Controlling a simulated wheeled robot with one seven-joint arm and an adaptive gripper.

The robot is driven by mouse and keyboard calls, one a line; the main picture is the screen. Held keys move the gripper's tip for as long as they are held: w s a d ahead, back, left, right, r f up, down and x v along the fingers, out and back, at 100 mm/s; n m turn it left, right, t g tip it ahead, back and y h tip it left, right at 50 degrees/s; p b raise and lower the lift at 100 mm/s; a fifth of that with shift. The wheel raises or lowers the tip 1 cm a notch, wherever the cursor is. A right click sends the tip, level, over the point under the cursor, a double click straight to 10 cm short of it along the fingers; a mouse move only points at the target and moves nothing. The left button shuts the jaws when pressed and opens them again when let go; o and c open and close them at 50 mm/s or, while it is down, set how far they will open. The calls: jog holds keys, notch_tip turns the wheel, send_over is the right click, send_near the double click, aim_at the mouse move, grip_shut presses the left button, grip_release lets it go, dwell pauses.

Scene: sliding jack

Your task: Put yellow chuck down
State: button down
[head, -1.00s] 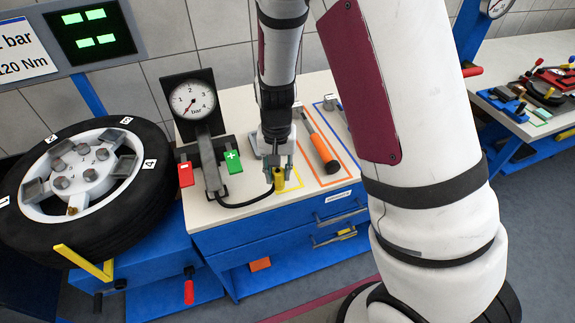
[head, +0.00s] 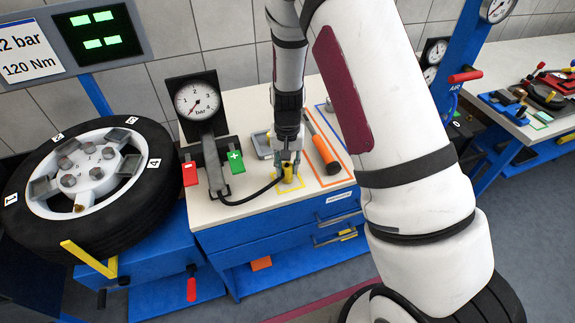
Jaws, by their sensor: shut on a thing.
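The yellow chuck (head: 288,171) stands about upright over the yellow-outlined area (head: 291,187) on the white bench top. A dark hose runs from the chuck left to the gauge unit. My gripper (head: 288,165) points down from above and is shut on the chuck, with its fingers on either side. I cannot tell whether the chuck's bottom touches the bench top.
The pressure gauge (head: 196,100) stands to the left, with a red minus block (head: 190,174) and a green plus block (head: 236,162). A wheel (head: 90,175) lies further left.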

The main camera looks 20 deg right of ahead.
aim_at(287, 165)
jog(key=shift+f, duration=0.1)
jog(key=c, duration=1.3)
grip_release()
notch_tip(287, 165, up, 12)
jog(key=b, duration=0.2)
jog(key=s+r+n+t+y, duration=0.1)
jog(key=s+r, duration=0.4)
jog(key=r, duration=0.3)
jog(key=s+r+n+t, duration=0.1)
jog(key=s+r+t, duration=0.1)
jog(key=s+r, duration=0.45)
jog(key=shift+s+r+n+t+h, duration=0.15)
jog(key=shift+s+r+n+t, duration=0.3)
jog(key=shift+s+r, duration=1.15)
jog(key=shift+s+r+n+t+h, duration=0.3)
jog(key=shift+s+r, duration=0.55)
jog(key=shift+s, duration=1.55)
jog(key=shift+s+r+n+t+h, duration=0.1)
jog(key=shift+s+r+n+t, duration=0.4)
jog(key=shift+s+r, duration=1.1)
jog(key=shift+s+f, duration=0.35)
jog(key=shift+f, duration=0.05)
